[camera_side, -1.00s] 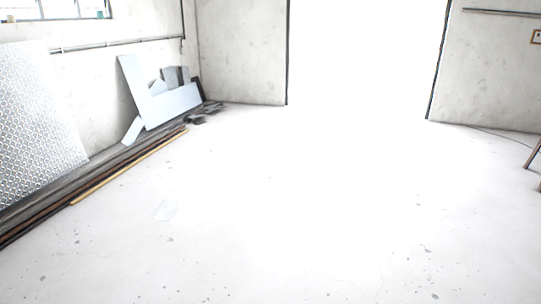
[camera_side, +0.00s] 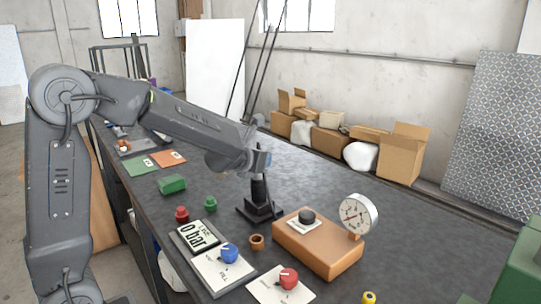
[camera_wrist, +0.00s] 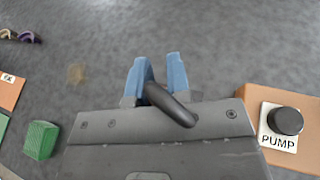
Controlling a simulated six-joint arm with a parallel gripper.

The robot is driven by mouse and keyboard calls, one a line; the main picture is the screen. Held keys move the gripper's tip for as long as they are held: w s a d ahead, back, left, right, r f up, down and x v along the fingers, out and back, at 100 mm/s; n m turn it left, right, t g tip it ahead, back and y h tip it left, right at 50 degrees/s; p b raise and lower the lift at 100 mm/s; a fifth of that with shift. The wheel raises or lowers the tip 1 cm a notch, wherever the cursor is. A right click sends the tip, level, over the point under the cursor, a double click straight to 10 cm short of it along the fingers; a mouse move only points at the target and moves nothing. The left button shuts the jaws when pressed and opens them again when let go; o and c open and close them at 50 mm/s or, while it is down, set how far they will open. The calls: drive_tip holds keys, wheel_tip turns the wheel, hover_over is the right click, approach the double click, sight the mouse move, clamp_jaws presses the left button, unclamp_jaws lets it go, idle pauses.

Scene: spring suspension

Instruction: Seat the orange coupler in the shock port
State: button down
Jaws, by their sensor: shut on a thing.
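My gripper (camera_side: 262,160) has blue fingers and is directly above or at the top of a black upright cylinder (camera_side: 259,190), likely the shock, on a square black base (camera_side: 262,211). In the wrist view, my gripper (camera_wrist: 158,70) is shut on a black curved hose (camera_wrist: 172,105), which bends back toward the wrist. The held end and any coupler on it are hidden. I cannot tell whether it touches the cylinder. A small orange-brown ring (camera_side: 257,241) stands on the bench in front of the base; I cannot tell whether it is the coupler.
An orange pump box (camera_side: 318,250) with a gauge (camera_side: 356,216) stands to the right. Panels with a blue knob (camera_side: 229,253) and red knob (camera_side: 288,278), red (camera_side: 181,214) and green (camera_side: 210,203) caps, and a green block (camera_side: 172,184) lie nearby.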

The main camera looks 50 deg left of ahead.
drive_tip(key=shift+f, duration=0.1)
drive_tip(key=c, duration=1.1)
unclamp_jaws()
